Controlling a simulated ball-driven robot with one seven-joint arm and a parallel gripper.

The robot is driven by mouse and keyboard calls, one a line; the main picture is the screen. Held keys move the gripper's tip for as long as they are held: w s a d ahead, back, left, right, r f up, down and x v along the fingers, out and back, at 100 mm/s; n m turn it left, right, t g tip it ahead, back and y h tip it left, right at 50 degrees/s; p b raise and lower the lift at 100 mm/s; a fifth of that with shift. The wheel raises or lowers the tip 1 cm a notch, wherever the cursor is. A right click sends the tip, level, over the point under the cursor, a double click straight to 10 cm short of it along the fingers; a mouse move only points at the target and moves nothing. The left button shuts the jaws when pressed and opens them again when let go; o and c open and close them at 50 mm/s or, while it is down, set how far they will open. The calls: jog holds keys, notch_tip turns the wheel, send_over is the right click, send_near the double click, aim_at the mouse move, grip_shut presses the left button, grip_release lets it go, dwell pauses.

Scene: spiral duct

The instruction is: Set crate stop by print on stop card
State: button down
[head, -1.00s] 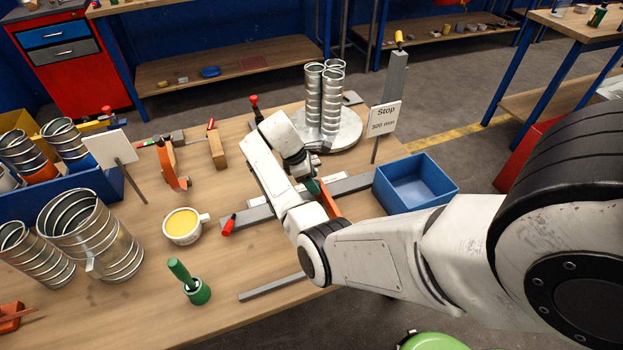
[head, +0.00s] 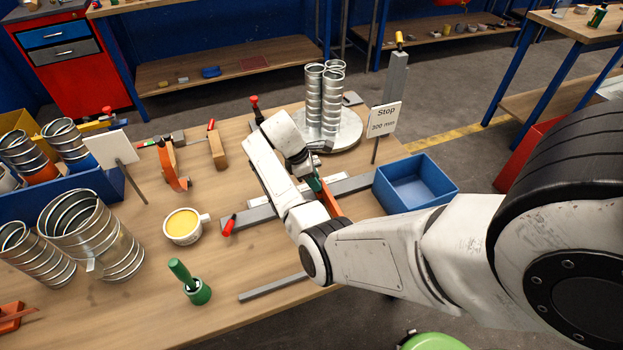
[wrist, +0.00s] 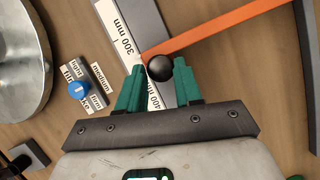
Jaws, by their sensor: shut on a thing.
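The stop card (head: 382,119) stands on a thin post at the table's right and reads "Stop 300 mm". An orange stop arm (wrist: 225,28) with a black ball knob (wrist: 159,68) lies across a grey rail (wrist: 105,10) in the wrist view. The rail's white scale shows a "300 mm" label (wrist: 124,35) and a partly covered "400 mm" label. The orange arm's end is beside the 300 mm label. My gripper (wrist: 158,78), with green fingers, is shut on the knob. In the head view, my arm hides most of the stop (head: 331,203).
A blue crate (head: 440,199) sits at the table's right edge. A round metal plate (head: 345,138) with upright spiral ducts stands behind my gripper. A yellow-filled cup (head: 183,227), a green-handled tool (head: 190,282) and large ducts (head: 95,235) occupy the left.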

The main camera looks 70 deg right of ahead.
jog(key=s+d, duration=0.1)
jog(key=s+d+p, duration=0.1)
jog(key=s, duration=0.1)
jog(key=shift+s+d, duration=0.2)
jog(key=c, duration=0.8)
grip_release()
jog(key=shift+f, duration=0.1)
jog(key=shift+w, duration=0.15)
jog(key=shift+w+r, duration=0.1)
jog(key=shift+r, duration=0.2)
jog(key=v, duration=1)
jog(key=shift+r, duration=0.15)
